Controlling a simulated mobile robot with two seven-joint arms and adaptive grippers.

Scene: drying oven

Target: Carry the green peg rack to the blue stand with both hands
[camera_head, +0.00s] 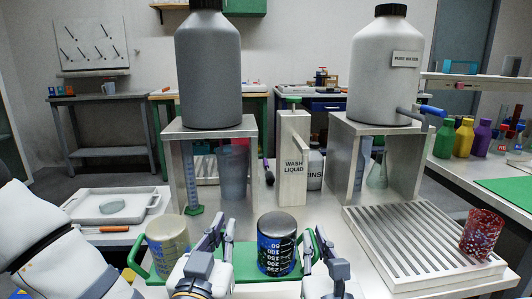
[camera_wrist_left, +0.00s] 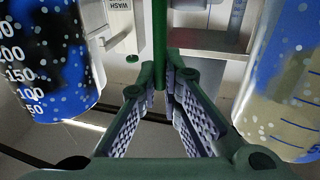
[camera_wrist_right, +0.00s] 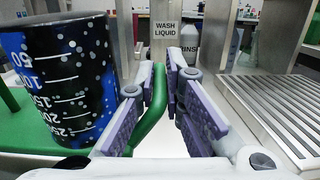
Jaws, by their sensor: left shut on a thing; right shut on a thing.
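A green rack (camera_head: 243,262) lies low at the front of the bench, with a raised green loop at each end. A blue-and-black speckled beaker (camera_head: 277,245) stands on its right part and a pale beige beaker (camera_head: 167,246) on its left part. My left gripper (camera_head: 219,228) is between the beakers, its fingers shut on a thin green rod (camera_wrist_left: 160,38). My right gripper (camera_head: 313,242) is shut on the right-end green handle (camera_wrist_right: 153,108), beside the dark beaker (camera_wrist_right: 62,85). The rack's underside is hidden. I cannot make out a blue stand.
A slatted metal tray (camera_head: 415,245) and a red speckled cup (camera_head: 481,234) are on the right. A white tray (camera_head: 112,205) is at the left.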

